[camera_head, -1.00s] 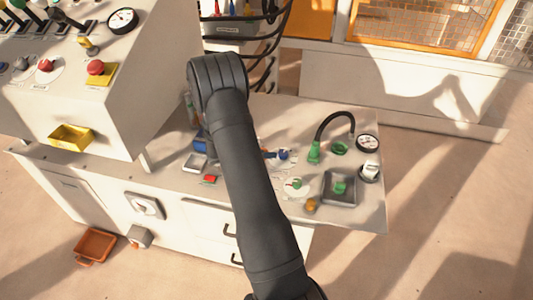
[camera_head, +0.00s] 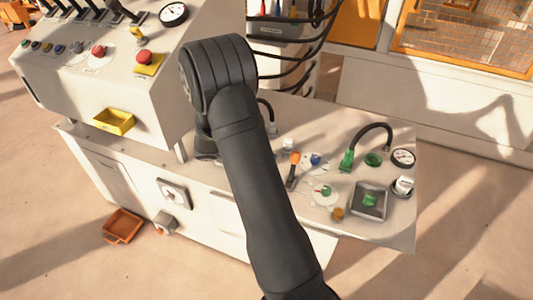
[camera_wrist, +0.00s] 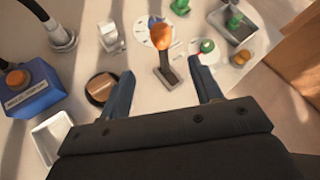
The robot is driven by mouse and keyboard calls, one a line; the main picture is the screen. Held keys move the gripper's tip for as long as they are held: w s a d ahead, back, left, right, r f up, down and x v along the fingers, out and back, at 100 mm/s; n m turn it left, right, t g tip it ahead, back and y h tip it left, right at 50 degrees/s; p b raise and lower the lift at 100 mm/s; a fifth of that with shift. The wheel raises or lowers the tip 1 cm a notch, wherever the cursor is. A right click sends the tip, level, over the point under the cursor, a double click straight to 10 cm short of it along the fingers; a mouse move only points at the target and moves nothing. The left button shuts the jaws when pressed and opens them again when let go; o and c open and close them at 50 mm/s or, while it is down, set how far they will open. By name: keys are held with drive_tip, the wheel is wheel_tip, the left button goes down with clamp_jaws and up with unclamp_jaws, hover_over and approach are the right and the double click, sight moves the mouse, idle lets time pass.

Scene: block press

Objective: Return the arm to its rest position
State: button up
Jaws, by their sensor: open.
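My arm (camera_head: 250,160) reaches across the head view, with its bent joint over the space between the slanted console and the low bench. My gripper is hidden behind the arm in the head view. In the wrist view my gripper (camera_wrist: 162,70) is open, its two dark blue fingers apart with nothing held between them. An orange-knobbed lever (camera_wrist: 166,56) shows beyond the fingertips, in the gap between them. I cannot tell whether the fingers touch anything.
The bench top (camera_head: 400,225) carries a green hose fitting (camera_head: 347,160), a gauge (camera_head: 403,157) and a grey tray (camera_head: 385,208). The console (camera_head: 70,80) has a yellow bin (camera_head: 114,121). The wrist view shows a blue box (camera_wrist: 32,98), a white tray (camera_wrist: 42,145) and a round brown-topped piece (camera_wrist: 101,88).

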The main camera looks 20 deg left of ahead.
sight(294, 158)
drive_tip(key=x, duration=1.7)
drive_tip(key=shift+w+d+f, duration=0.1)
drive_tip(key=shift+w+d, duration=0.05)
drive_tip(key=shift+w, duration=0.05)
drive_tip(key=v, duration=1.8)
drive_tip(key=x, duration=1.8)
drive_tip(key=shift+s+d, duration=0.1)
drive_tip(key=shift+s+r, duration=0.45)
drive_tip(key=shift+s, duration=0.35)
drive_tip(key=shift+s+r+t, duration=0.1)
drive_tip(key=shift+s+t, duration=0.15)
drive_tip(key=shift+t, duration=0.05)
